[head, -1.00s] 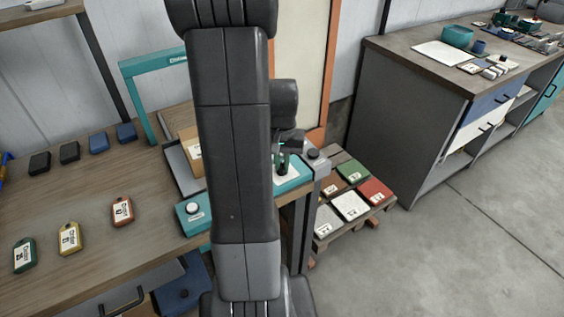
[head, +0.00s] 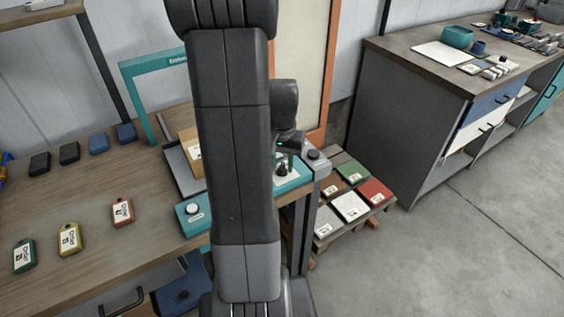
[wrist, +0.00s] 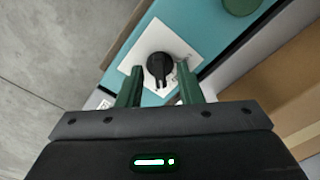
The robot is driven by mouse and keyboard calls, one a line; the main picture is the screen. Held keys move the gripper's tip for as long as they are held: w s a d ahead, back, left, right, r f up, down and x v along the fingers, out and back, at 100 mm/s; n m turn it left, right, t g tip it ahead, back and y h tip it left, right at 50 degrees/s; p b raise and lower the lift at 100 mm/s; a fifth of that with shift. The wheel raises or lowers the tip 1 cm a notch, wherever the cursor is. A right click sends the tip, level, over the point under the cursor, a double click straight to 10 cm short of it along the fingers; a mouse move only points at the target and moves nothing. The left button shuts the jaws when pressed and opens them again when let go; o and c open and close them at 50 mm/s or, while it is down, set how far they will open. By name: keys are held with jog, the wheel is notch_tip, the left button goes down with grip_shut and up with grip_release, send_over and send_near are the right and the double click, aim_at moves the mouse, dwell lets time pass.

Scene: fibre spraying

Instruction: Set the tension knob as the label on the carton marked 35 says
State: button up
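The tension knob is a black dial (wrist: 160,67) on a white square plate in the wrist view. It also shows in the head view as a small dark knob (head: 282,171) on the teal unit. My gripper (wrist: 159,72) has two green fingers spread apart, one on each side of the knob in the picture. Gaps show between fingers and knob, and it looks empty. In the head view my gripper (head: 286,158) is just above the plate. A brown carton (head: 187,134) with a white label stands behind my arm, partly hidden; its number cannot be read.
A round white button (head: 193,209) is on a teal box left of my arm. Coloured tags (head: 69,239) lie on the wooden bench. A pallet with coloured labelled slabs (head: 349,206) stands right of the unit. The floor at the right is clear.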

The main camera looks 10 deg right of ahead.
aim_at(282, 166)
notch_tip(282, 166, up, 14)
dwell(0.6)
jog(key=shift+f, duration=0.2)
notch_tip(282, 166, down, 14)
jog(key=shift+r, duration=0.1)
dwell(0.5)
jog(key=shift+r, duration=0.1)
